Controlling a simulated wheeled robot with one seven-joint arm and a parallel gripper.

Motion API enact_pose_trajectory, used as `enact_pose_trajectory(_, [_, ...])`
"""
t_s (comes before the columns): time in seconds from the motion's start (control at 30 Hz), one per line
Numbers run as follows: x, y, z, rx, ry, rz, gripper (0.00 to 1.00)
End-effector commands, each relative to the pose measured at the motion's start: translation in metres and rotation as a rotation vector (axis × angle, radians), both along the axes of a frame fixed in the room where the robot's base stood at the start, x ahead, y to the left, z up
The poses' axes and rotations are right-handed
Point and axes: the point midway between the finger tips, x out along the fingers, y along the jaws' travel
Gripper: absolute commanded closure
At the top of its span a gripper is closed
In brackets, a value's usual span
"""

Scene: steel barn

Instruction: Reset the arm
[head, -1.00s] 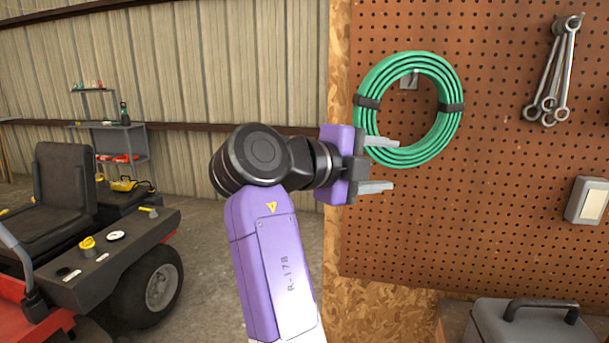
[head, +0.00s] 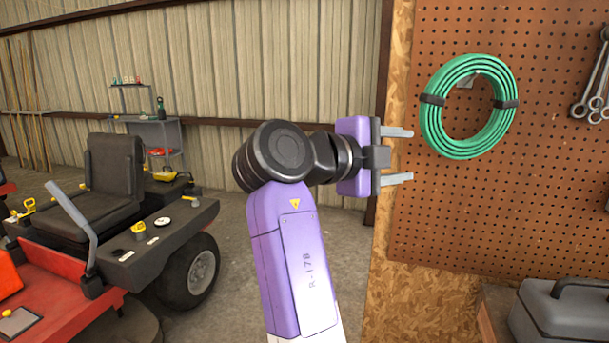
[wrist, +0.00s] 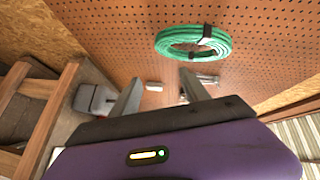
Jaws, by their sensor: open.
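My gripper (head: 398,156) is open and empty, its two grey fingers spread apart and pointing right toward the pegboard in the head view. The purple arm rises from the bottom middle and bends right at a black elbow joint. In the wrist view my gripper (wrist: 160,95) shows its two fingers with nothing between them. A coiled green hose (head: 431,130) hangs on the pegboard just right of the fingertips in the head view. The hose also shows in the wrist view (wrist: 163,43), beyond the fingers.
A brown pegboard (head: 560,200) stands close at right, with wrenches (head: 590,98) hanging on it. A grey toolbox (head: 560,318) sits at lower right. A red riding mower (head: 75,270) stands at left. A shelf (head: 165,135) is against the back wall. Concrete floor is open between mower and pegboard.

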Motion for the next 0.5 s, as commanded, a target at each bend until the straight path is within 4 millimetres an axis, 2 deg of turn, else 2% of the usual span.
enact_pose_trajectory(0.3, [0.026, 0.023, 0.032, -0.209, 0.075, 0.214, 0.46])
enact_pose_trajectory(0.4, [0.034, 0.035, 0.031, -0.310, 0.104, 0.299, 0.46])
enact_pose_trajectory(0.5, [0.042, 0.048, 0.020, -0.435, 0.141, 0.390, 0.46])
